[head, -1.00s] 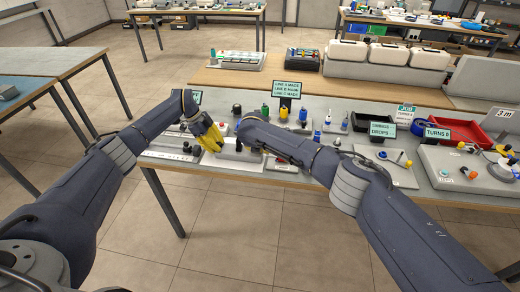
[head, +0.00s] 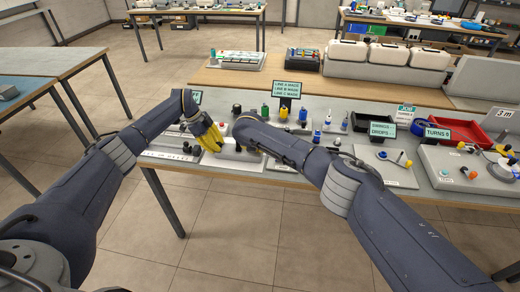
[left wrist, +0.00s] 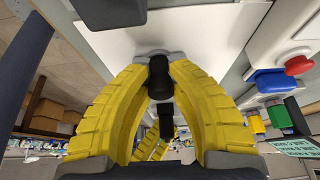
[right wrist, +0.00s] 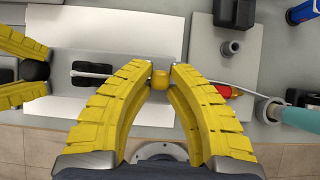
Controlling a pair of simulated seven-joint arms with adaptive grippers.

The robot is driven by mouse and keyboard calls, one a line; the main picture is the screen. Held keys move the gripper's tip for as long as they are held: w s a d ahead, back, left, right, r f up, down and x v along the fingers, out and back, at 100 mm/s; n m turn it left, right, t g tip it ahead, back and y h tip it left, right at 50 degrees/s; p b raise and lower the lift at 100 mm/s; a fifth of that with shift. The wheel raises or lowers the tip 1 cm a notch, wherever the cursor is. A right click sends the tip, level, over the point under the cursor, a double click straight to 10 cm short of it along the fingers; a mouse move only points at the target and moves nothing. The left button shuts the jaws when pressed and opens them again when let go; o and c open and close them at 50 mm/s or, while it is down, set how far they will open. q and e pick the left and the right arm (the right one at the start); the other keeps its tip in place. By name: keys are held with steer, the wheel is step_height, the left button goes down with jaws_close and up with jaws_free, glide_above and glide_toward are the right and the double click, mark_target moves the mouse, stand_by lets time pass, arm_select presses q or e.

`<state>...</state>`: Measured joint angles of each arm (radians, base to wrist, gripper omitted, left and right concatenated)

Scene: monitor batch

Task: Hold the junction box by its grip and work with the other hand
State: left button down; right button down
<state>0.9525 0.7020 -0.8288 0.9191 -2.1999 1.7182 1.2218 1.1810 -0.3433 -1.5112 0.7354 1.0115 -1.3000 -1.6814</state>
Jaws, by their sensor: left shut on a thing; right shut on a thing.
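The junction box is a low grey box (right wrist: 125,62) on a white sheet (right wrist: 100,20) in the right wrist view, with a dark slot part (right wrist: 92,73) and a pale strip across it. My left gripper (head: 213,143) is shut on its black upright grip (left wrist: 158,78); the grip also shows at the left of the right wrist view (right wrist: 35,70). My right gripper (right wrist: 160,82) is shut on a small yellow cap (right wrist: 160,78) at the box's right end. In the head view my right arm hides its own gripper and most of the box.
Right of the box are a red-and-yellow piece (right wrist: 226,91), a grey post (right wrist: 231,47) and a cable to a teal-handled part (right wrist: 295,115). Coloured plugs and a sign (head: 287,89) stand behind. A red tray (head: 492,124) lies far right.

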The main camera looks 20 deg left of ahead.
steer(key=shift+s+a, duration=0.2)
steer(key=shift+a, duration=0.45)
stand_by(0.4)
steer(key=c, duration=1.3)
jaws_free()
steer(key=shift+o, duration=0.2)
steer(key=v, duration=1.2)
